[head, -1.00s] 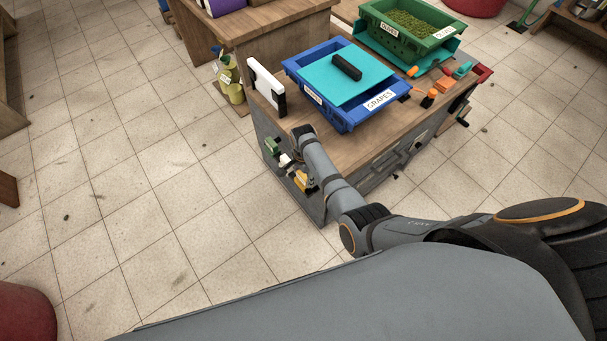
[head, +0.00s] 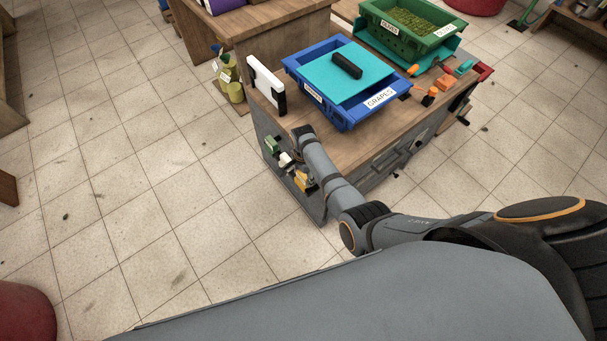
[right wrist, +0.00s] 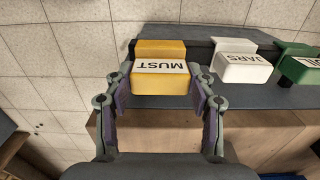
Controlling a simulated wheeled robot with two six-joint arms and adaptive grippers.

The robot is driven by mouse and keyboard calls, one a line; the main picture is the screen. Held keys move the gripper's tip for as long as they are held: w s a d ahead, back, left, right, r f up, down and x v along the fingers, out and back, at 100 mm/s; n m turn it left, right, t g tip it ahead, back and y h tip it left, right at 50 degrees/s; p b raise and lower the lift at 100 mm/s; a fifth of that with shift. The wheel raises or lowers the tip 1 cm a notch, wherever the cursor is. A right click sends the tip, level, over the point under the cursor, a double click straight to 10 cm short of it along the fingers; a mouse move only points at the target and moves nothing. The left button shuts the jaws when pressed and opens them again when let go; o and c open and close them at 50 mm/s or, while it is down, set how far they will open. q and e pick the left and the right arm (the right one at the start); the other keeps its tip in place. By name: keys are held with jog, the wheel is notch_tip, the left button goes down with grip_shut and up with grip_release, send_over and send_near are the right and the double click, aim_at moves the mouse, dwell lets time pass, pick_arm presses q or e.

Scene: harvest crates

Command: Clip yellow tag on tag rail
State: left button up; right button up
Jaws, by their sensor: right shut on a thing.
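The yellow tag (right wrist: 161,82), with a white label reading MUST, sits between the fingers of my right gripper (right wrist: 162,95) in the right wrist view. The gripper is shut on it. The tag's back edge lies at the dark tag rail (right wrist: 200,45) on the side of the workbench; I cannot tell whether it is fully seated. In the head view the yellow tag (head: 301,180) shows beside my right wrist, and my right gripper (head: 299,176) is partly hidden by the arm. A white tag (right wrist: 243,69) and a green tag (right wrist: 300,66) are on the rail beside it. My left gripper is out of view.
A blue crate (head: 349,122) labelled GRAPES with a turquoise lid (head: 325,75) stands on the workbench (head: 345,150). A white panel (head: 264,84) stands at its left edge. A green crate (head: 385,42) stands behind. Open tiled floor lies to the left.

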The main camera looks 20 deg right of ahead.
jog(key=shift+f+b, duration=0.8)
jog(key=shift+f, duration=0.4)
jog(key=o, duration=1.1)
jog(key=shift+r, duration=0.1)
notch_tip(320, 180, up, 12)
jog(key=shift+f, duration=0.1)
